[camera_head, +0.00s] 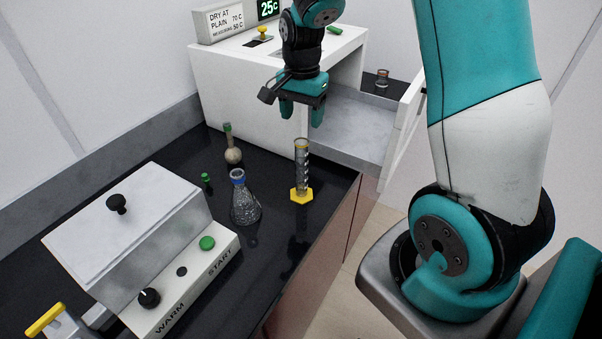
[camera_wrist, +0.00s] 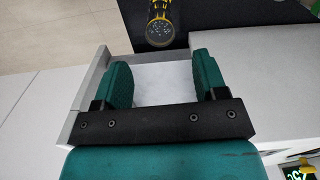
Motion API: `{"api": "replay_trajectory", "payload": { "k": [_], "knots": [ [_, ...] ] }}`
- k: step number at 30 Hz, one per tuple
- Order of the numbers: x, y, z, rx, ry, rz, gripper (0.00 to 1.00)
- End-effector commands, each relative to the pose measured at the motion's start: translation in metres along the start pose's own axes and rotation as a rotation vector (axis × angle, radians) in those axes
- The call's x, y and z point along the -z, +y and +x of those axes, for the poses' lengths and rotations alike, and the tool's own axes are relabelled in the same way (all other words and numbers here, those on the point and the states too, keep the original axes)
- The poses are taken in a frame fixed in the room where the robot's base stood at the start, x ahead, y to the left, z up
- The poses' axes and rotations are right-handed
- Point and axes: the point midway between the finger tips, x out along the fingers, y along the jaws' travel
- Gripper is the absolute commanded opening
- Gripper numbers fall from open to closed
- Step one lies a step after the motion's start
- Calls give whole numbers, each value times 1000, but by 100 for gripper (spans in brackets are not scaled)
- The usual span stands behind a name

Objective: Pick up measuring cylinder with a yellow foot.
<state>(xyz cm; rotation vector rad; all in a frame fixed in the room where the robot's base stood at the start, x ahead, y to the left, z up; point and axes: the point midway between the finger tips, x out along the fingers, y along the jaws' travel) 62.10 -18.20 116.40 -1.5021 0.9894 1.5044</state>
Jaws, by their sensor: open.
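The measuring cylinder (camera_head: 302,170) stands upright on the black bench top, near its right edge, on a yellow hexagonal foot. It is clear and has a yellow rim. In the wrist view the cylinder (camera_wrist: 159,25) shows at the top, seen from above, beyond the fingertips. My gripper (camera_head: 301,112) hangs above and a little behind the cylinder in the head view, its teal fingers pointing down, open and empty. In the wrist view the gripper (camera_wrist: 163,75) has a clear gap between its two fingers, with the pale drawer floor showing through.
A conical flask (camera_head: 245,203), a round flask (camera_head: 232,150) and a small green-capped vial (camera_head: 206,181) stand left of the cylinder. A heater box (camera_head: 135,235) sits at front left. A white dryer (camera_head: 230,80) stands behind, with an open drawer (camera_head: 345,125) at right.

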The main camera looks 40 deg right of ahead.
Motion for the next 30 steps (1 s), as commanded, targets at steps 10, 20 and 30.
{"api": "replay_trajectory", "payload": {
  "k": [10, 20, 30],
  "knots": [
    [0, 0, 44, 1, 0, -3, 66],
    [-2, 0, 83, -2, -3, -4, 66],
    [-1, 0, 97, 2, 0, -3, 66]
  ]
}}
